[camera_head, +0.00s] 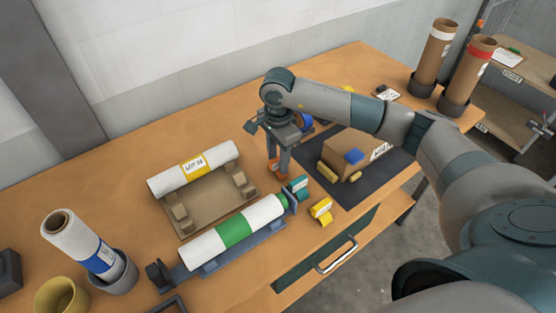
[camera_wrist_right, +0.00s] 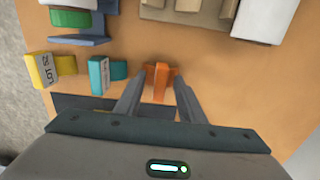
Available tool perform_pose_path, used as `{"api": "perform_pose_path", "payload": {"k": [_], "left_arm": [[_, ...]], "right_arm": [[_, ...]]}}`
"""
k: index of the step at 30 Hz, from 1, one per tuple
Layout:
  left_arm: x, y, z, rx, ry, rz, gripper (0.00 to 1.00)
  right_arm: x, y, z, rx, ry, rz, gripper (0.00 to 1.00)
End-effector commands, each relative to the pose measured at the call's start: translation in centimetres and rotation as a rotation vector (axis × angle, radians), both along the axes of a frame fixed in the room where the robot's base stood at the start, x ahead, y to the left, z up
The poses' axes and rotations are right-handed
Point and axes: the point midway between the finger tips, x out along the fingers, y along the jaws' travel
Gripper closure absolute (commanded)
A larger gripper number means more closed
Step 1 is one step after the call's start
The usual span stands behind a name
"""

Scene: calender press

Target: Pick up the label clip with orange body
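The label clip with the orange body (camera_wrist_right: 160,80) stands on the table between the two fingers of my right gripper (camera_wrist_right: 159,88) in the right wrist view. Slim gaps show between it and the fingers, so the gripper is open around or just above it. In the head view my right gripper (camera_head: 278,164) points down at the table, and only small orange parts of the clip (camera_head: 281,175) show by the fingertips. My left gripper is in neither view.
A teal clip (camera_wrist_right: 99,75) and a yellow clip (camera_wrist_right: 42,70) stand beside the orange one. A green-banded roll (camera_head: 233,232) lies on a blue cradle close by. A cardboard box (camera_head: 342,152) sits on a dark mat to the right. A roll labelled LOT (camera_head: 165,180) lies behind left.

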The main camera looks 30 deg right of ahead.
Motion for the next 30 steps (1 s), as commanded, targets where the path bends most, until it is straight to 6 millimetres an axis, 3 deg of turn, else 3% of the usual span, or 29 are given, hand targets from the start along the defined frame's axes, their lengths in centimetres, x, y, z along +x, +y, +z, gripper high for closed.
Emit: {"api": "perform_pose_path", "payload": {"k": [13, 18, 30], "left_arm": [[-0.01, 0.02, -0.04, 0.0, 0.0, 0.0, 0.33], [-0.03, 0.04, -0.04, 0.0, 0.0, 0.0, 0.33], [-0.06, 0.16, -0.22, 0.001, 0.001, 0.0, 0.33]], "right_arm": [[0.02, 0.01, -0.03, 0.0, -0.001, 0.0, 0.64], [0.01, 0.01, -0.03, 0.0, -0.001, 0.001, 1.0], [0.03, 0.01, 0.1, 0.001, -0.001, 0.001, 1.0]]}}
